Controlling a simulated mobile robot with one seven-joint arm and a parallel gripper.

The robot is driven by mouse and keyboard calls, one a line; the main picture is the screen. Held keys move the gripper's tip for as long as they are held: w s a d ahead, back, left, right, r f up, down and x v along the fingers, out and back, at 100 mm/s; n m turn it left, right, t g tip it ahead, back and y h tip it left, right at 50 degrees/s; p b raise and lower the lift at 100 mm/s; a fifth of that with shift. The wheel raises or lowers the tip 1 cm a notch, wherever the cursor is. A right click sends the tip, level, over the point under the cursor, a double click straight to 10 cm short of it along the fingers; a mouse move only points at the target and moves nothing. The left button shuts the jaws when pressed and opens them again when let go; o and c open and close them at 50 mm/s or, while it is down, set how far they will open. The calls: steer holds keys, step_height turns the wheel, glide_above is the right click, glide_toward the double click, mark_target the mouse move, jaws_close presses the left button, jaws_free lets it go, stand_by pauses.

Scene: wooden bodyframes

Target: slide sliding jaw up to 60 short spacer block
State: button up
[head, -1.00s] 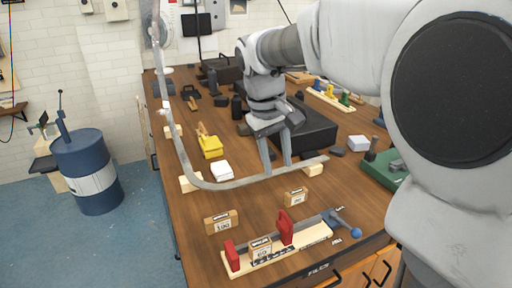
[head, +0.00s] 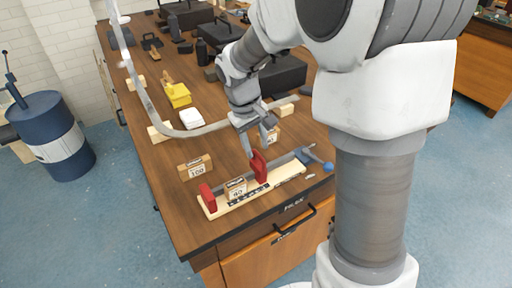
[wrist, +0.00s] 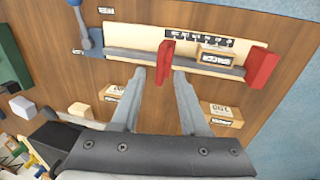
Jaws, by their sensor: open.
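The red sliding jaw (head: 259,167) stands upright on the pale wooden jig base (head: 285,175), at the right of the spacer block. The short wooden spacer block marked 60 (head: 236,189) sits on the jig near the red fixed jaw (head: 207,198) at the left end. In the wrist view the sliding jaw (wrist: 166,62) and the 60 block (wrist: 214,55) are apart, with a small gap between them. My gripper (head: 259,148) is open just behind the sliding jaw. In the wrist view its fingertips (wrist: 159,73) lie either side of that jaw; whether they touch it I cannot tell.
A block marked 100 (head: 195,168) and another wooden block (head: 272,136) stand behind the jig. A blue-knobbed handle (head: 327,166) is at its right end. A curved grey strip (head: 190,132) runs behind. The table's front edge is close to the jig.

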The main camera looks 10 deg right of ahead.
steer(key=shift+d+f, duration=0.15)
steer(key=shift+f, duration=0.65)
jaws_close()
stand_by(0.9)
